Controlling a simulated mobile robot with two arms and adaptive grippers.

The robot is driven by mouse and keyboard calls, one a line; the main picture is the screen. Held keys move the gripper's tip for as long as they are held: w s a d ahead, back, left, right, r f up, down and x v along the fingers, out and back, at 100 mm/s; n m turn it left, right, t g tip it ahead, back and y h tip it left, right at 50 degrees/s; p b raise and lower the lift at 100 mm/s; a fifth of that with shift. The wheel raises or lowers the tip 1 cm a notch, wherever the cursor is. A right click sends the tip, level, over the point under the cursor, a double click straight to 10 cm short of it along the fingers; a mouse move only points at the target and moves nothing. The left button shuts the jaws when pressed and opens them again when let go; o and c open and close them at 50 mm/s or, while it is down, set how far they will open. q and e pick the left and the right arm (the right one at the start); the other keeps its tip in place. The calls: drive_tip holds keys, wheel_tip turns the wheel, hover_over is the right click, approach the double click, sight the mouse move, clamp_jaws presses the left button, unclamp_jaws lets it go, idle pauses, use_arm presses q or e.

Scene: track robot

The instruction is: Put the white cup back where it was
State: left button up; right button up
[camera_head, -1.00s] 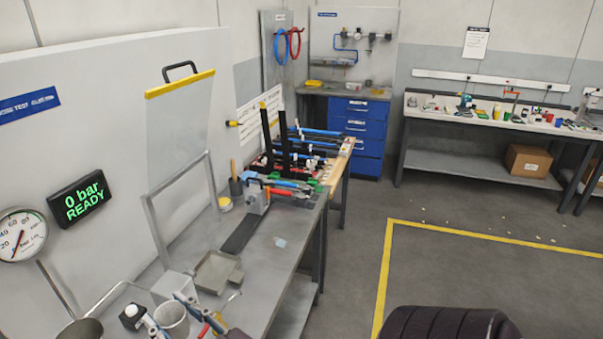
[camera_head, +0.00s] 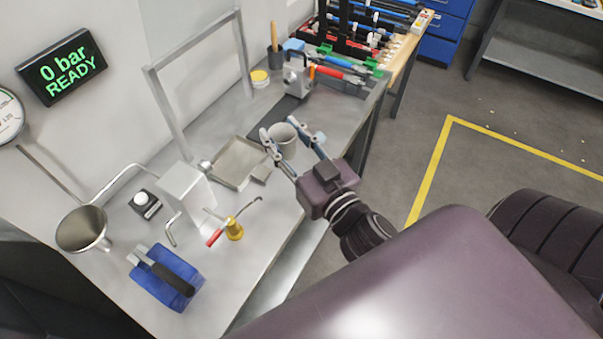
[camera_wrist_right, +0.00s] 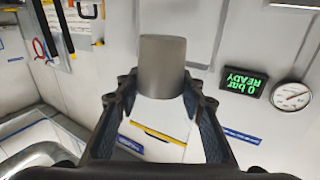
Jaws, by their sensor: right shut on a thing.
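The pale grey-white cup (camera_head: 284,137) is between the fingers of my right gripper (camera_head: 295,142), which is shut on it. In the head view the cup looks upright, with its open rim up, at the right side of the shallow metal tray (camera_head: 226,180). I cannot tell how far it is above the bench (camera_head: 265,238). In the right wrist view the cup (camera_wrist_right: 163,67) shows as a plain grey cylinder between both fingers (camera_wrist_right: 160,100). My left gripper is not in view.
A yellow fitting with a red-handled lever (camera_head: 234,229), a grey block (camera_head: 185,192), a white push button (camera_head: 141,199), a metal funnel (camera_head: 84,229) and a blue box (camera_head: 165,278) stand at the front. A metal vise-like block (camera_head: 297,75) stands behind. The bench's right edge is near my arm.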

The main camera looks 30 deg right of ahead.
drive_tip(key=w+d+y, duration=0.2)
drive_tip(key=w+d, duration=0.1)
drive_tip(key=d, duration=0.2)
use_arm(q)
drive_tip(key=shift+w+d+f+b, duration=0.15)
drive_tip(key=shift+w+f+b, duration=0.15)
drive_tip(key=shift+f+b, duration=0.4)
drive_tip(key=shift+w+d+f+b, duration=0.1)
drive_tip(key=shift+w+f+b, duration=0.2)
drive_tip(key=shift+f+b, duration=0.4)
use_arm(e)
drive_tip(key=shift+n, duration=0.4)
drive_tip(key=shift+w+a+f, duration=0.1)
drive_tip(key=shift+f, duration=4.65)
drive_tip(key=shift+a+f, duration=0.1)
drive_tip(key=shift+f, duration=4.6)
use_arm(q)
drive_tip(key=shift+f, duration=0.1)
use_arm(e)
drive_tip(key=shift+f, duration=0.2)
drive_tip(key=o, duration=0.9)
drive_tip(key=shift+r, duration=0.1)
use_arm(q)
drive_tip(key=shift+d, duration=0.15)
use_arm(e)
drive_tip(key=shift+o, duration=0.2)
